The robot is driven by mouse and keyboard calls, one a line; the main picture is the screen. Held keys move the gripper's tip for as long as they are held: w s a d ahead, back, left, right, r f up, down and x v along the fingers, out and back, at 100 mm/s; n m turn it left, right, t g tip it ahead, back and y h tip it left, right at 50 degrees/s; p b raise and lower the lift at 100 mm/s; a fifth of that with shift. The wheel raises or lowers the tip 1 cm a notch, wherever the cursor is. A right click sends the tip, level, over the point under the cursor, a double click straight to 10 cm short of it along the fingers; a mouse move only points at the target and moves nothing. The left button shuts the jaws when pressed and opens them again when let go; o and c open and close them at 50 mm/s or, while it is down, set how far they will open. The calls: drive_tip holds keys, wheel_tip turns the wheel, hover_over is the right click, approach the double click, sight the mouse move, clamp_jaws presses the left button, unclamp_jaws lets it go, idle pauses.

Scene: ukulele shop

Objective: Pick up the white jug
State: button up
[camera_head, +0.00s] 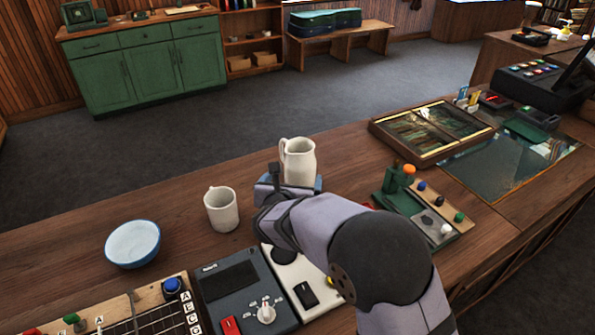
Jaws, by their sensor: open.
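The white jug (299,160) stands on the wooden counter near the middle of the view, with its handle toward the left. Its lower part is partly hidden by my gripper (293,183). My gripper is low at the near side of the jug, with parts showing to the left and right of its lower body. The jaws are open. I cannot tell whether they touch the jug.
A white mug (221,209) stands left of my gripper, and a blue-white bowl (133,243) is farther left. A dark control box (245,296) lies in front. A green board with knobs (418,212) and a wood-framed case (432,133) are to the right.

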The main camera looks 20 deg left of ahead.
drive_tip(key=shift+p+x, duration=0.5)
drive_tip(key=shift+x, duration=0.6)
drive_tip(key=shift+w, duration=0.15)
drive_tip(key=shift+w+d+p, duration=0.1)
drive_tip(key=shift+w+p, duration=0.15)
drive_tip(key=shift+p, duration=0.1)
drive_tip(key=shift+d+p+x, duration=0.1)
drive_tip(key=shift+p+x, duration=0.45)
drive_tip(key=shift+x, duration=0.55)
drive_tip(key=shift+d+p+x, duration=0.15)
drive_tip(key=shift+p+x, duration=0.4)
drive_tip(key=shift+x, duration=0.55)
drive_tip(key=shift+a+f, duration=0.15)
drive_tip(key=shift+a, duration=0.05)
drive_tip(key=c, duration=1.4)
drive_tip(key=shift+c, duration=1.1)
drive_tip(key=shift+r, duration=0.3)
